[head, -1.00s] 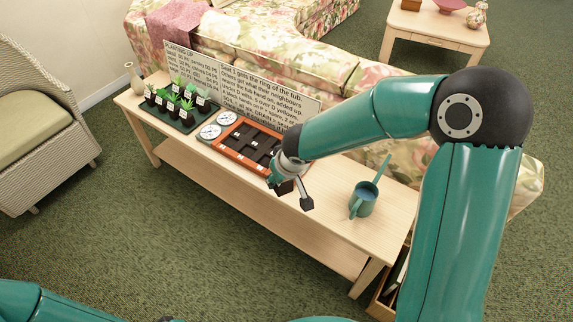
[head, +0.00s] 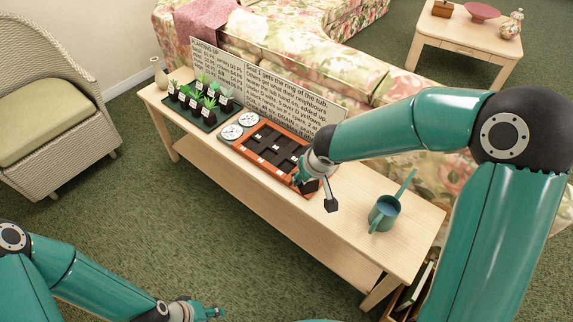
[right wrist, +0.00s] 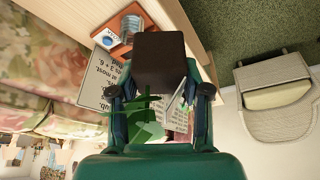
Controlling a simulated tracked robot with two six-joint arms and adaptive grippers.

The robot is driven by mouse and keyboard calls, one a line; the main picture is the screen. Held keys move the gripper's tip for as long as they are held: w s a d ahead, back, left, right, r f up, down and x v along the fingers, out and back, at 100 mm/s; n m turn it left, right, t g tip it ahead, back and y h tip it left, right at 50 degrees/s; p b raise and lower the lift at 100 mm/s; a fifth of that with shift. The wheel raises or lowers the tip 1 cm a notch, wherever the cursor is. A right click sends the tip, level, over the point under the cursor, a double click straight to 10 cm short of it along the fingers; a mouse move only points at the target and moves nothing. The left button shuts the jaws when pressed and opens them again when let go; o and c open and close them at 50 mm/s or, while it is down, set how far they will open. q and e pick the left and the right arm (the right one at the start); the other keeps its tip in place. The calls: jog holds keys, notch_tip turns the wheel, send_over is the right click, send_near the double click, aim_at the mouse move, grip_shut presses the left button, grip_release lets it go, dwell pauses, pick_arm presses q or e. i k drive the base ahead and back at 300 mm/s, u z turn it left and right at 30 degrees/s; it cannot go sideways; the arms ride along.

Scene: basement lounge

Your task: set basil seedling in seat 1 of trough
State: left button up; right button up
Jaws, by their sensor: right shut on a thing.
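My right gripper (head: 320,192) is shut on a dark pot (right wrist: 160,60), with green leaves (right wrist: 148,122) showing between its fingers in the right wrist view. The seedling's label cannot be read. In the head view this gripper is above the right end of the trough (head: 238,148), an orange-red tray with dark compartments, and hides part of it. The pot is apart from the compartments as far as I can see. Seat numbers are too small to read. My left gripper (head: 208,311) is low at the bottom edge, away from the table; its jaw opening is unclear.
A black tray (head: 204,128) of labelled seedlings and two white dials (head: 232,132) lie left of the trough. A text board (head: 270,85) stands behind. A green watering can (head: 383,214) stands to the right on the wooden table (head: 350,240). A wicker chair (head: 45,110) is at left.

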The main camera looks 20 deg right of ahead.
aim_at(288, 170)
jog(key=i, duration=0.85)
jog(key=u, duration=0.05)
